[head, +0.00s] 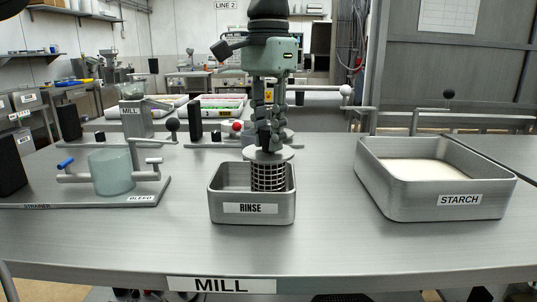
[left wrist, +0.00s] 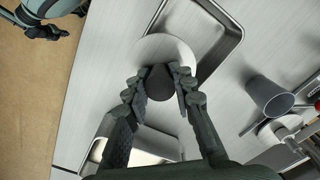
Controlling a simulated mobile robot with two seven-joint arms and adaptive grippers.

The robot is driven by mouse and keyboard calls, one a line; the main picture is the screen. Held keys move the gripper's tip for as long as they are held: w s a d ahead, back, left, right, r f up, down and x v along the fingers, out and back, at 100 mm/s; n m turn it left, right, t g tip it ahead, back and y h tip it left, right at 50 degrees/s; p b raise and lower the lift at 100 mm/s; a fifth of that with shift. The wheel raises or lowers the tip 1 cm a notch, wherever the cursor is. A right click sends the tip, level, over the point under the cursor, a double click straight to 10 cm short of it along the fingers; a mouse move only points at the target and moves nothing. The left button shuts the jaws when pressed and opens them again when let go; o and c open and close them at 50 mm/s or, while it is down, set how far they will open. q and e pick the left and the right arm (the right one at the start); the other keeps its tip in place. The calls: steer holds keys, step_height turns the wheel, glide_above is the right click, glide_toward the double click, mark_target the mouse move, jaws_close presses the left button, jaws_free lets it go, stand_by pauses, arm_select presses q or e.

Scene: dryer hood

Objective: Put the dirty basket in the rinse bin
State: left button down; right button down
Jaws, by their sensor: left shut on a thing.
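The basket (head: 268,178) is a dark mesh cylinder under a pale round disc, with a dark knob on top. It hangs or stands upright inside the metal rinse bin (head: 222,207), at its right part; the bin's front wall hides its lower end, so I cannot tell whether it touches the floor. My left gripper (head: 267,138) comes down from above and is shut on the knob. In the left wrist view the fingers (left wrist: 158,80) close around the knob, over the basket's disc (left wrist: 150,46), with the rinse bin's rim (left wrist: 232,42) beyond.
The starch bin (head: 400,200) with pale contents stands to the right. A glass vessel (head: 111,172) with pipes stands on the strainer plate at the left. The mill (head: 137,120) stands behind it. The front strip of the bench is clear.

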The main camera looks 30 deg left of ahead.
mark_target(268, 156)
arm_select(q)
steer(key=shift+f, duration=2)
steer(key=shift+f, duration=0.1)
steer(key=c, duration=1.3)
jaws_free()
step_height(268, 156, up, 12)
steer(key=shift+r, duration=0.15)
